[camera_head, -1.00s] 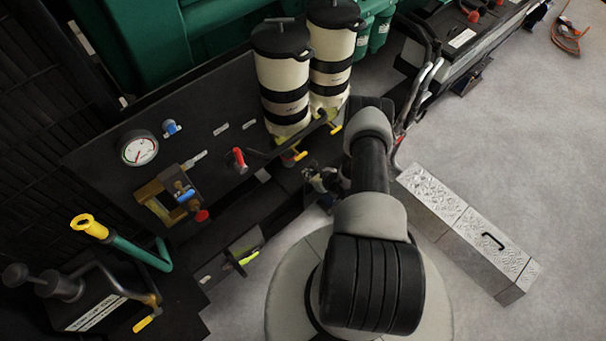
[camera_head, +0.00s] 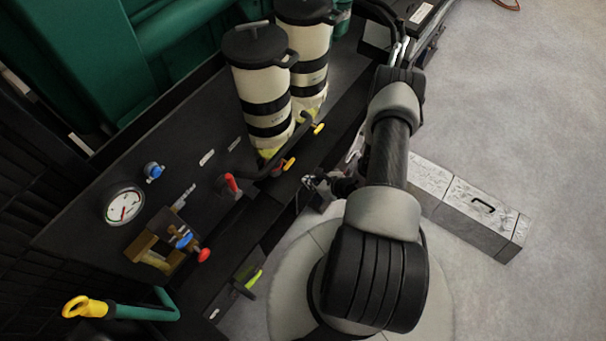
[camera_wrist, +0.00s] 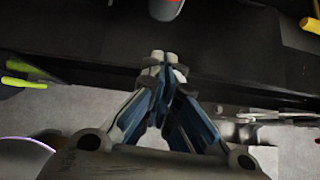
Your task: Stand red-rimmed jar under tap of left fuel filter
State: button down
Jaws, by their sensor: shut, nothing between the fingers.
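Two cream fuel filters with black lids and black bands stand side by side on the dark bench in the head view. The left fuel filter (camera_head: 264,85) has a tap with a yellow handle (camera_head: 290,164) near its foot. My gripper (camera_head: 308,181) is just below and right of that tap in the picture. In the wrist view my gripper (camera_wrist: 163,65) has its fingertips together, with nothing between them, before a dark ledge. I cannot make out a red-rimmed jar in either view; my arm hides part of the bench.
The right filter (camera_head: 306,50) has its own yellow tap handle (camera_head: 318,128). A red lever (camera_head: 230,184), a gauge (camera_head: 124,206) and a red-knobbed valve (camera_head: 203,255) line the panel. A yellow-green lever (camera_head: 253,279) sticks out below.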

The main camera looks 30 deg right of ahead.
jog(key=b+x, duration=0.4)
jog(key=x, duration=0.6)
jog(key=shift+s+a, duration=0.1)
jog(key=shift+s, duration=0.05)
jog(key=shift+w+a+r+b, duration=0.1)
jog(key=shift+w+a+b, duration=0.05)
jog(key=shift+w, duration=0.45)
jog(key=shift+w+a+r+b, duration=0.1)
jog(key=shift+w+a+b, duration=0.05)
jog(key=shift+w, duration=0.45)
jog(key=shift+w+a, duration=0.15)
jog(key=shift+w, duration=0.45)
jog(key=shift+s+r, duration=0.1)
jog(key=shift+r, duration=0.05)
